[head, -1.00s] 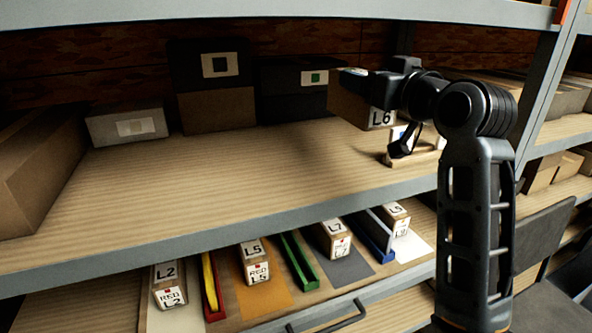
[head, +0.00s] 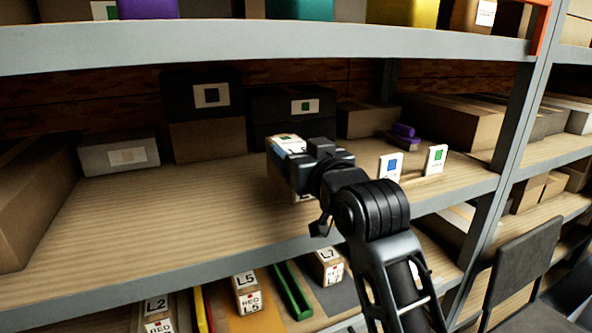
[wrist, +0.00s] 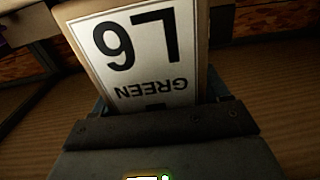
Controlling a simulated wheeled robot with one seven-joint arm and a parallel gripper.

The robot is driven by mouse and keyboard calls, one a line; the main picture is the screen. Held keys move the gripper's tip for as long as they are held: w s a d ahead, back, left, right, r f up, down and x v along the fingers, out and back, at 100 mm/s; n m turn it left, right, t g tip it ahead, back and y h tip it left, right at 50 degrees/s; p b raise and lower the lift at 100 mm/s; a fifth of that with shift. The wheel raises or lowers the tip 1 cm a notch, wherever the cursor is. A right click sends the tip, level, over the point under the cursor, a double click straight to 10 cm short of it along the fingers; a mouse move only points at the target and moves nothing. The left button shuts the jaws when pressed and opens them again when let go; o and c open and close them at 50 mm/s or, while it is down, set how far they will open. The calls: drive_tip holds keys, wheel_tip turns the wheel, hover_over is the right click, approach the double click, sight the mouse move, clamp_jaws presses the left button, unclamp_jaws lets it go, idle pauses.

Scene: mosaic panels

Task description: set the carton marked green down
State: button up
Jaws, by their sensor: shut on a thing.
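The carton marked L6 GREEN (wrist: 150,45) is a tan box with a white label, and it fills the top middle of the wrist view. My gripper (wrist: 160,108) is shut on it. In the head view my gripper (head: 305,163) is over the middle shelf board, left of the two small cards, and hides much of the carton (head: 288,142). I cannot tell whether the carton touches the board. A white card with a green square (head: 435,160) and one with a blue square (head: 390,167) stand at the shelf's right front.
Dark and brown boxes (head: 207,137) and a grey box (head: 119,155) stand along the back. A purple object (head: 403,137) lies behind the cards. The left middle of the board (head: 150,210) is clear. A grey shelf beam (head: 250,45) crosses above; labelled cartons (head: 247,293) sit below.

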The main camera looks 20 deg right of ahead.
drive_tip(key=shift+a+f, duration=0.25)
drive_tip(key=shift+a, duration=0.05)
drive_tip(key=shift+f+p, duration=0.5)
drive_tip(key=shift+f, duration=1.1)
drive_tip(key=shift+f, duration=0.15)
drive_tip(key=o, duration=1.7)
drive_tip(key=shift+f, duration=0.1)
drive_tip(key=shift+f+b, duration=0.2)
drive_tip(key=shift+b, duration=0.25)
drive_tip(key=s, duration=0.2)
drive_tip(key=s+b, duration=0.1)
drive_tip(key=s, duration=0.2)
drive_tip(key=s+a, duration=0.1)
drive_tip(key=s, duration=0.1)
drive_tip(key=shift+s+r, duration=0.3)
drive_tip(key=shift+s, duration=0.1)
